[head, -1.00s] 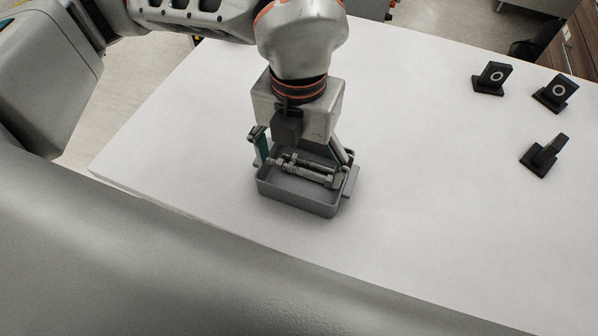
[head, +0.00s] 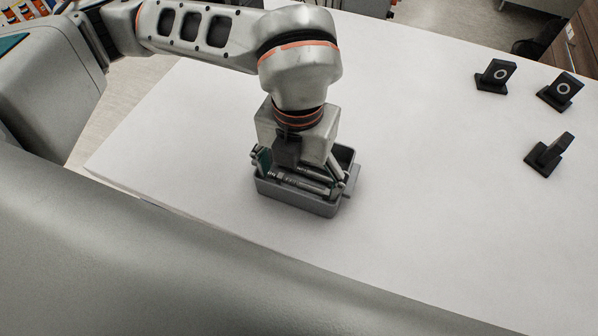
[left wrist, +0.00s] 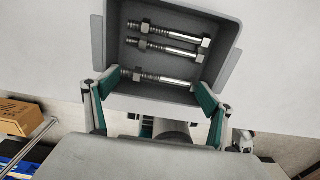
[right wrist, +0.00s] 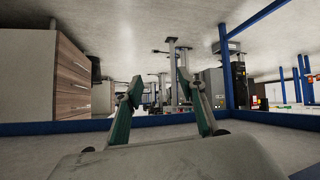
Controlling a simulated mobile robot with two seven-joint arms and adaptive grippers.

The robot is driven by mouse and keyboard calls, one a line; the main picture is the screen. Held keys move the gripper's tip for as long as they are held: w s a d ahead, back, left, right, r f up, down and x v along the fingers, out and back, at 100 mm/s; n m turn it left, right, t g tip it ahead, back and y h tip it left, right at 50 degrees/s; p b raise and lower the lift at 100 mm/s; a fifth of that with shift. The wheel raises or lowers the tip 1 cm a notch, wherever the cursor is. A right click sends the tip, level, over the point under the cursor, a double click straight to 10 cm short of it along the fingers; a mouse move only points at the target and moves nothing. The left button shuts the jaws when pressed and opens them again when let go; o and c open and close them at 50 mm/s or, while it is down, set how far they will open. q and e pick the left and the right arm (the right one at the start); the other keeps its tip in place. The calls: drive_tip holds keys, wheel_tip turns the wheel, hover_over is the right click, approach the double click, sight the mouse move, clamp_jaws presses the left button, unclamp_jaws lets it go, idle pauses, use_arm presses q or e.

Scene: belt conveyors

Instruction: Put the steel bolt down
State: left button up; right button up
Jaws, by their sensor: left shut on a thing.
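A grey tray (head: 295,202) stands on the white table; its rim also shows in the left wrist view (left wrist: 230,45). My left gripper (left wrist: 154,77) points down into the tray, shut lengthwise on a steel bolt (left wrist: 165,79), with one finger at each end. Two more steel bolts (left wrist: 172,42) lie side by side in the tray, just beyond the held one. In the head view the bolts (head: 300,182) overlap and the gripper hides part of them. I cannot tell whether the held bolt touches the tray floor. My right gripper (right wrist: 160,82) is open and empty, away from the table.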

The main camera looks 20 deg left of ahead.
sight(299, 182)
use_arm(q)
drive_tip(key=o, duration=1.2)
drive_tip(key=shift+c, duration=0.2)
drive_tip(key=shift+r, duration=0.1)
wheel_tip(299, 182, up, 13)
drive_tip(key=p, duration=0.1)
